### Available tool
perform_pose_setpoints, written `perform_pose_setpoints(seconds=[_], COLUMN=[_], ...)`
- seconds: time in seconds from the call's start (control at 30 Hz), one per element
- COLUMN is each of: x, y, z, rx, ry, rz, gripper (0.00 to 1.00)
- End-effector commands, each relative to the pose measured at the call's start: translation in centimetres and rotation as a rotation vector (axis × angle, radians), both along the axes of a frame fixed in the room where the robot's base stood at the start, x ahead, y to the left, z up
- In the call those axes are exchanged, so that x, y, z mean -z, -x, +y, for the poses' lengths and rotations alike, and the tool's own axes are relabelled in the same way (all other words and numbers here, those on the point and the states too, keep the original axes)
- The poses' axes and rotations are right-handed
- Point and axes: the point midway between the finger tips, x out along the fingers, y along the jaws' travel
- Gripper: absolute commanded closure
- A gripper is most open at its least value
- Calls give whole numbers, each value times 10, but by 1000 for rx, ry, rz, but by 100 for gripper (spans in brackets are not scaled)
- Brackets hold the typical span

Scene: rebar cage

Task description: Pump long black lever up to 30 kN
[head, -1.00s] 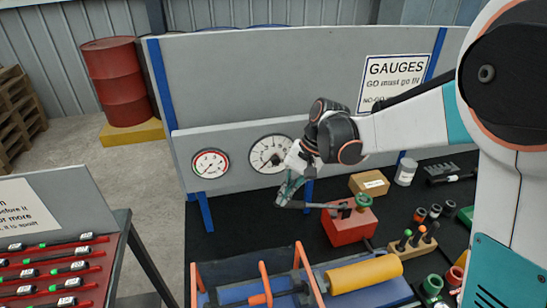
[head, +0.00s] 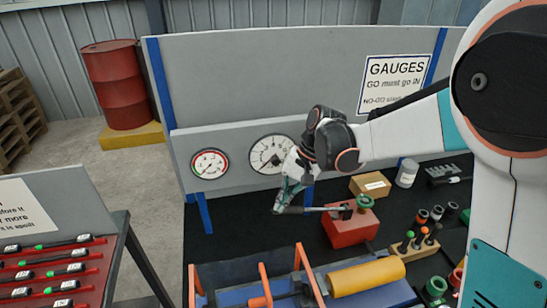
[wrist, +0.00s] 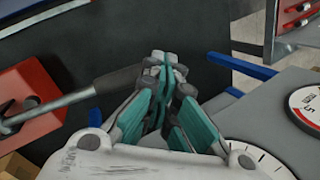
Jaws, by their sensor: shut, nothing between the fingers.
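The red pump (head: 350,230) stands on the black bench top, with a green knob (head: 364,202) on it. Its long lever (head: 318,209) points left and lies nearly level, with a dark grip at the free end. My gripper (head: 280,207) is shut, fingers pointing down at the lever's free end. In the wrist view the shut fingertips (wrist: 165,62) are beside the end of the lever's dark grip (wrist: 118,80), not around it; I cannot tell whether they touch. The red-rimmed gauge (head: 210,164) and larger white gauge (head: 271,154) hang behind; their readings are too small to tell.
A cardboard box (head: 369,186) and a white can (head: 406,173) stand behind the pump. A wooden block with several coloured-handled tools (head: 405,250) is at its right. A yellow cylinder (head: 365,277) in an orange-and-blue frame lies in front.

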Motion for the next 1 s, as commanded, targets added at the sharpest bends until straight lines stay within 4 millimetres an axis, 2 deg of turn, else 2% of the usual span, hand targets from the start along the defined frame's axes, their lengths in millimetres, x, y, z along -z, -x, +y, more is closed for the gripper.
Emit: perform_pose_setpoints(seconds=[0.4,0.77,1.0], x=[14,14,26], y=[1,1,2], z=[3,3,5], rx=[0,0,0], ry=[0,0,0], rz=[0,0,0], gripper=[100,100,100])
